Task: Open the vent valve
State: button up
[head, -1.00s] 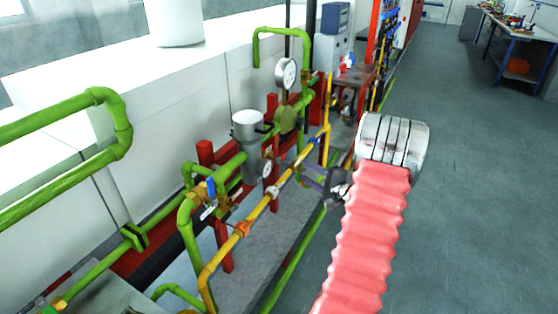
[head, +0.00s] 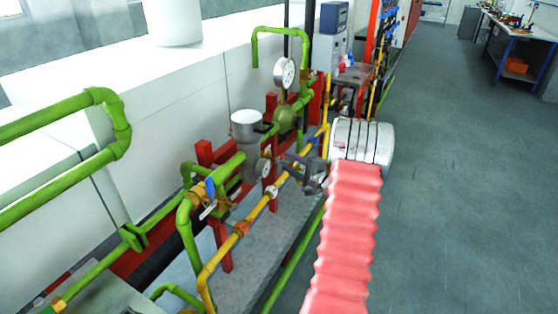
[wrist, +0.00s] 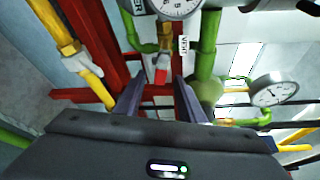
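In the wrist view a small valve with a red-tipped handle (wrist: 160,73) sits on a brass fitting, close to a white tag reading VENT (wrist: 184,49). My gripper (wrist: 158,82) is open, its two dark fingers apart, with the red handle seen in the gap between them. Nothing is held, and I cannot tell whether the fingers reach around the handle. In the head view my gripper (head: 287,161) points left over the yellow pipe, near a small gauge (head: 264,168). The red handle cannot be made out in the head view.
A yellow pipe (head: 253,213) with a white-handled valve (wrist: 76,61) runs beside my gripper. A blue-handled valve (head: 210,190), red posts (head: 222,255), green pipes (head: 185,235) and a large gauge (head: 285,72) crowd the area. The floor (head: 460,210) at right is free.

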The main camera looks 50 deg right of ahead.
aim_at(282, 158)
jog(key=shift+w+d+f, duration=0.15)
jog(key=shift+w, duration=1.15)
jog(key=shift+w+d+f, duration=0.1)
jog(key=shift+w, duration=1.15)
jog(key=shift+c, duration=0.2)
jog(key=shift+f, duration=0.1)
grip_shut()
